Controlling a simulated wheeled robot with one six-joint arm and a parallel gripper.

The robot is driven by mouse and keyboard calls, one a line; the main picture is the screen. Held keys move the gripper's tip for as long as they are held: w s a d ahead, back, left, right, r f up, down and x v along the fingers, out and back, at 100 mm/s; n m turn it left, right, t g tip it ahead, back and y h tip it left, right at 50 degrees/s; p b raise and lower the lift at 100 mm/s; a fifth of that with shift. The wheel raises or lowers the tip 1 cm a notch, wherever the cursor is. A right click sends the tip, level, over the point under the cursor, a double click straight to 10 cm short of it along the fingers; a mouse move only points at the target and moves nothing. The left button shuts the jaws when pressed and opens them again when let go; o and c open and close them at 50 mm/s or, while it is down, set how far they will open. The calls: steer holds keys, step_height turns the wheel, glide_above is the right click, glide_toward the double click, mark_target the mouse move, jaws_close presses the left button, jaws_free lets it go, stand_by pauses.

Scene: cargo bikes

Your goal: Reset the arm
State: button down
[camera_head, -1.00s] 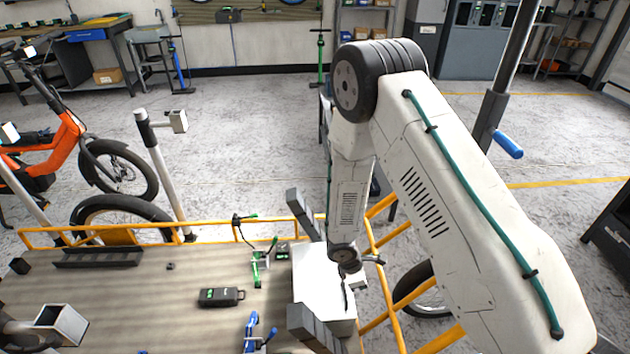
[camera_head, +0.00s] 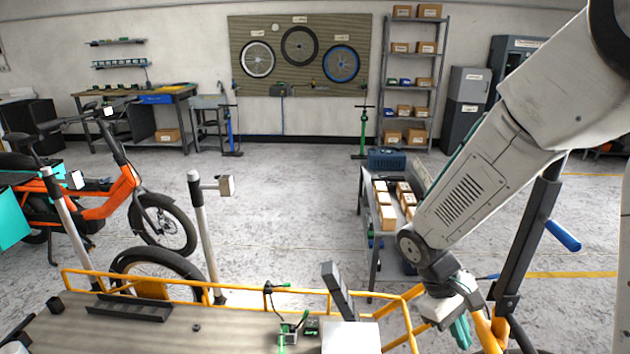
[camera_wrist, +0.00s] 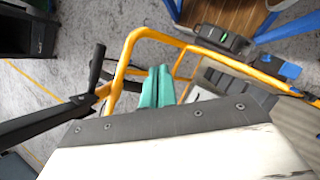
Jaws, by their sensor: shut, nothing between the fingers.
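My arm is bent at the right of the head view, its upper part reaching the top right corner. My gripper (camera_head: 462,333) hangs at the lower right, just beyond the right end of the yellow cargo rail. Its teal fingers are close together with nothing held between them. In the wrist view my gripper (camera_wrist: 157,84) shows the same teal fingers together, beside the yellow rail (camera_wrist: 131,48).
The cargo bed (camera_head: 170,335) carries a black tray (camera_head: 130,307) and a green-and-black clamp (camera_head: 287,330). A grey table (camera_head: 366,220) with small boxes stands behind my gripper. An orange bike (camera_head: 112,200) is at left. The middle floor is open.

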steer(key=s+r+m+t+y, duration=0.2)
steer(key=s+r+m, duration=0.1)
steer(key=s+r, duration=0.4)
steer(key=s+a+r+m+t+y, duration=0.1)
steer(key=s+r+m+t+y, duration=0.1)
steer(key=s+r, duration=0.5)
steer(key=shift+r+m+t+y, duration=0.4)
steer(key=shift+r+t, duration=0.3)
steer(key=shift+r, duration=2.4)
steer(key=shift+a, duration=0.1)
